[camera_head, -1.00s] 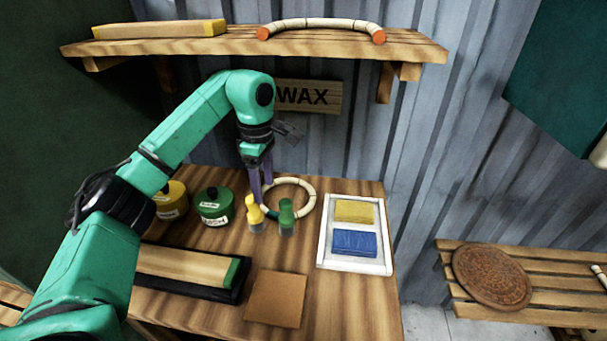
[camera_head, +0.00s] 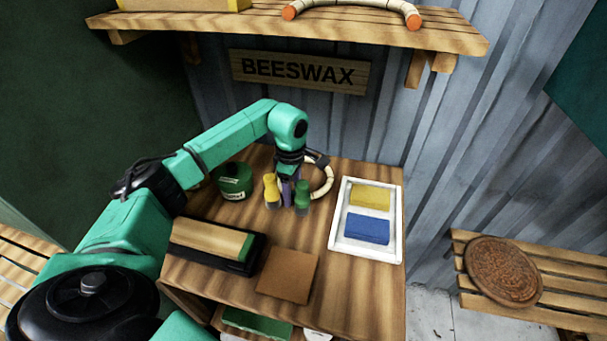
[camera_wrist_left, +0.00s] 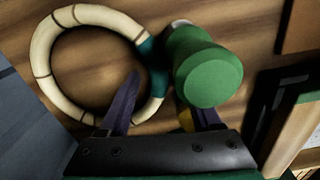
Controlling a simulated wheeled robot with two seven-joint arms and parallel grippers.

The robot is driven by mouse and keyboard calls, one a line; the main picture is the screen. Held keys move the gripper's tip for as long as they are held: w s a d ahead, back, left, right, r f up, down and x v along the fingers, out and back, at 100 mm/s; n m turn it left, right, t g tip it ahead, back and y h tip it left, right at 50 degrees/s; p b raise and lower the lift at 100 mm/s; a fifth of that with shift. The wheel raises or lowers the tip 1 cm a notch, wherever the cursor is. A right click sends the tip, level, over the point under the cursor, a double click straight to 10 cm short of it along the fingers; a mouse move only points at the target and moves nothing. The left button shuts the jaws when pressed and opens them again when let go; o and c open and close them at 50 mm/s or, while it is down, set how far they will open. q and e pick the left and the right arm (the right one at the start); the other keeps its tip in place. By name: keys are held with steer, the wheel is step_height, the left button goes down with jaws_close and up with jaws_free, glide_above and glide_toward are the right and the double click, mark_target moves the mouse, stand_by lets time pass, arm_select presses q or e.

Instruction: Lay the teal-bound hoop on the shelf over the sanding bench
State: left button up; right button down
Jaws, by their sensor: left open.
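The cream hoop (camera_head: 329,183) lies on the bench top, partly hidden behind my arm and the bottles. The left wrist view shows most of its ring (camera_wrist_left: 47,50) and its teal binding (camera_wrist_left: 152,68). My left gripper (camera_head: 288,194) is open, pointing down at the binding side. In the left wrist view its purple fingers (camera_wrist_left: 160,92) are apart, one over the hoop's opening and the other outside beside the green-capped bottle (camera_wrist_left: 208,70). I cannot tell whether they touch the hoop. The wooden shelf (camera_head: 220,28) is above, on the wall. My right gripper is not in view.
The yellow-capped bottle (camera_head: 271,190) and the green-capped bottle (camera_head: 302,194) stand close around the gripper. A white tray (camera_head: 396,222) and a green tin (camera_head: 234,180) flank them. On the shelf, an orange-ended rattan arc (camera_head: 352,3) and a yellow-ended block (camera_head: 180,4) leave a gap between them.

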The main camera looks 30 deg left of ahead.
arm_select(q)
jaws_close()
steer(key=shift+r+p, duration=0.4)
steer(key=shift+r, duration=0.15)
step_height(320, 180, up, 12)
steer(key=p, duration=0.9)
steer(key=s+d+b, duration=0.4)
steer(key=s+b, duration=0.6)
steer(key=s, duration=0.5)
steer(key=s+d+f+b, duration=0.1)
steer(key=s+d+b, duration=0.3)
steer(key=s+b, duration=0.6)
steer(key=shift+s, duration=2.95)
